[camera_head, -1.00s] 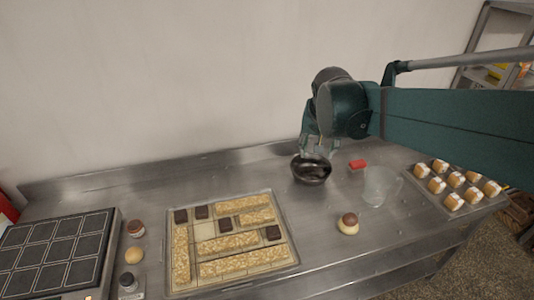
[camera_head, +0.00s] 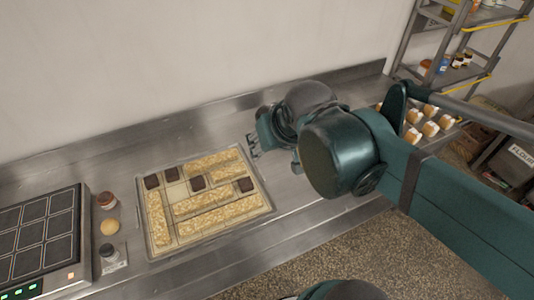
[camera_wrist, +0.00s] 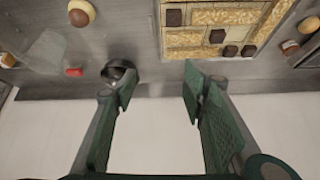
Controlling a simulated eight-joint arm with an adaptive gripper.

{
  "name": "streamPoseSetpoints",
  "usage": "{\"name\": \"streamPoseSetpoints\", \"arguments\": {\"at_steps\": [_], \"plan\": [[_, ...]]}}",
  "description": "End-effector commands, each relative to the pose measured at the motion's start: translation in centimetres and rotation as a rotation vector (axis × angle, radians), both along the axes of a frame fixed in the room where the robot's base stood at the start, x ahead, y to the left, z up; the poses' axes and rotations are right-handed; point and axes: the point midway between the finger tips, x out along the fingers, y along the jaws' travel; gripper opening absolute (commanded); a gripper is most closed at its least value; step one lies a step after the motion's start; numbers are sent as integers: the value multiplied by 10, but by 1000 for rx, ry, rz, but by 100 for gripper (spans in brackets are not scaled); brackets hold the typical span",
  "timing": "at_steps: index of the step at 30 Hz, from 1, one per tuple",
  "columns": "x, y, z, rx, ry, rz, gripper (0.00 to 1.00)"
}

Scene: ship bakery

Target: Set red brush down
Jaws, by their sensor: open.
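The red brush (camera_wrist: 74,72) shows in the wrist view as a small red piece on the metal counter, between the dark bowl (camera_wrist: 112,75) and the clear jug (camera_wrist: 45,50). In the head view my arm hides the brush and the jug. My gripper (camera_head: 254,147) is open near the right edge of the tiled tray (camera_head: 263,209), above the counter. In the wrist view the open fingers (camera_wrist: 158,85) have nothing between them. The bowl lies partly behind one fingertip there, and the brush is clear of both fingers.
The tray holds oat bars and several dark squares. A dark gridded plate (camera_head: 40,235) and small jars (camera_head: 106,200) stand at the left. A chocolate-topped bun (camera_wrist: 81,12) shows in the wrist view. Several pastries (camera_head: 430,129) sit at the right. A wall (camera_head: 180,60) backs the counter.

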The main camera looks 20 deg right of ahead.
Motion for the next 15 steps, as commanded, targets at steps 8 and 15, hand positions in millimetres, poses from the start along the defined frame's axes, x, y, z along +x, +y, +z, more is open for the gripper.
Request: {"name": "streamPoseSetpoints", "arguments": {"at_steps": [8,15], "plan": [[-23,13,-11,-17,-24,72,42],[-25,15,-12,-20,-27,81,42]]}}
